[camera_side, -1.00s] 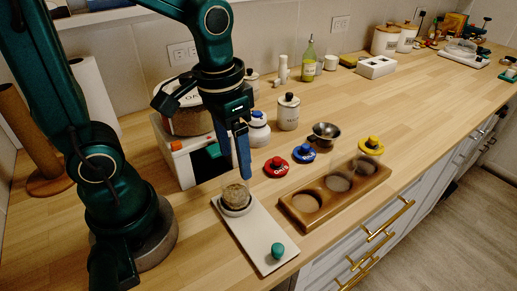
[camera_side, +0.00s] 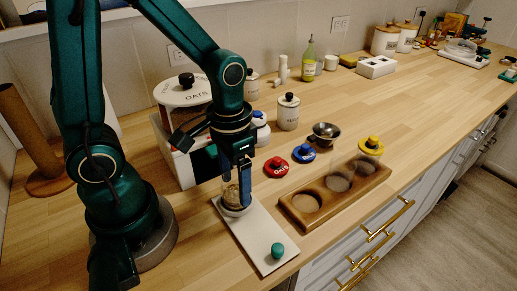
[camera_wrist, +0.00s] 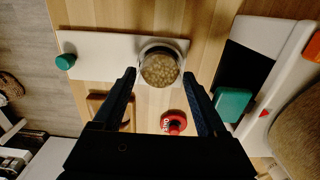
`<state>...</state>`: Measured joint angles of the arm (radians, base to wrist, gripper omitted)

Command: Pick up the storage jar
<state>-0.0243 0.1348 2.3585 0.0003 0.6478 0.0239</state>
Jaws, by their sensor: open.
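The storage jar (camera_side: 231,194) is a small clear glass jar with grainy tan contents and no lid on it. It stands upright at the far end of a white board (camera_side: 262,238). The wrist view shows the jar (camera_wrist: 160,68) from above. My gripper (camera_side: 237,192) points down at the jar, with its blue fingers open. In the wrist view the fingertips of my gripper (camera_wrist: 160,77) lie to either side of the jar, with a gap on each side. The fingers partly hide the jar in the side view.
A teal knob (camera_side: 277,251) is at the board's near end. A wooden tray with round wells (camera_side: 305,218), a red lid (camera_side: 276,167) and a blue lid (camera_side: 304,153) are to the right. A large OATS canister (camera_side: 184,92) tops a white-orange appliance (camera_side: 184,170) at the left.

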